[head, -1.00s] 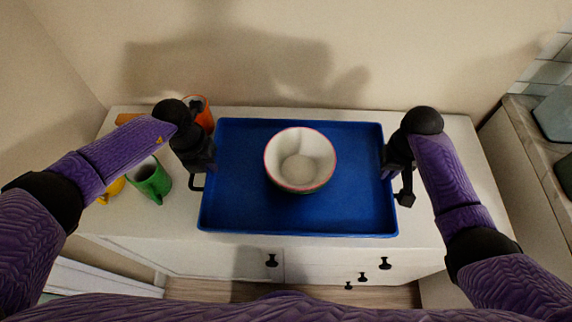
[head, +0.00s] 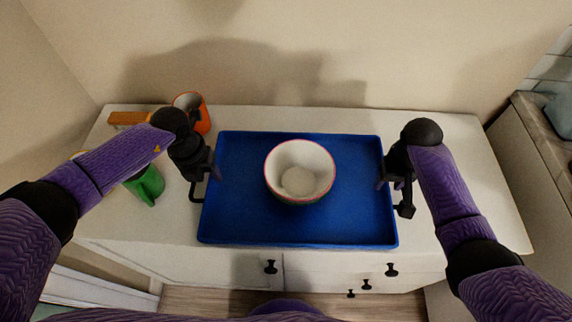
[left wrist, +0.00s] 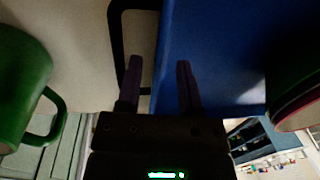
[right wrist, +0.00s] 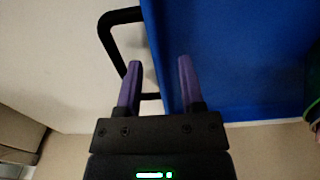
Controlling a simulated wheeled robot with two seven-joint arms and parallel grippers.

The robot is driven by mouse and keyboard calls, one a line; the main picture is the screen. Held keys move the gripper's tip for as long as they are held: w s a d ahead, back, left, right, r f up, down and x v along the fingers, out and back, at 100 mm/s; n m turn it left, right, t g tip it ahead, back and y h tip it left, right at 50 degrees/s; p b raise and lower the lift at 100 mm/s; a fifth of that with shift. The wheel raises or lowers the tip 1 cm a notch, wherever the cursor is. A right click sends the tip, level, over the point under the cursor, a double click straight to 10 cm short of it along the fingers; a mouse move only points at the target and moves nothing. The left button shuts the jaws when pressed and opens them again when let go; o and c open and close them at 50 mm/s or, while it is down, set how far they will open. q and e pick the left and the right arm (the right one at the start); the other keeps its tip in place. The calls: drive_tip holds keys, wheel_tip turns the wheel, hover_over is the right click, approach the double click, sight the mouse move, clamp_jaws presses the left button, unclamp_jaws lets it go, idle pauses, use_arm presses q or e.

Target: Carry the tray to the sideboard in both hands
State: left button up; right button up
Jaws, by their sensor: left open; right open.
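The blue tray (head: 230,225) lies on the white sideboard (head: 440,215). A white bowl with a red rim (head: 300,170) stands upright in it. My left gripper (head: 212,172) is at the tray's left edge, and my right gripper (head: 382,177) is at its right edge. In the left wrist view, the open fingers (left wrist: 158,85) lie either side of the tray edge, by a black handle (left wrist: 117,40). In the right wrist view, the open fingers (right wrist: 158,85) lie the same way by the other black handle (right wrist: 108,35). Finger contact cannot be told.
An orange mug (head: 205,120) stands behind my left gripper. A green mug (head: 148,185) is left of the tray, partly hidden by my arm. An orange-brown block (head: 128,118) lies at the back left. Another counter (head: 545,130) is at right. The sideboard is clear right of the tray.

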drive_tip(key=shift+r, duration=0.1)
use_arm(q)
wheel_tip(320, 180, up, 11)
drive_tip(key=a, duration=0.1)
drive_tip(key=shift+s+a, duration=0.15)
drive_tip(key=shift+a, duration=0.05)
use_arm(e)
wheel_tip(320, 180, up, 12)
drive_tip(key=shift+s, duration=0.1)
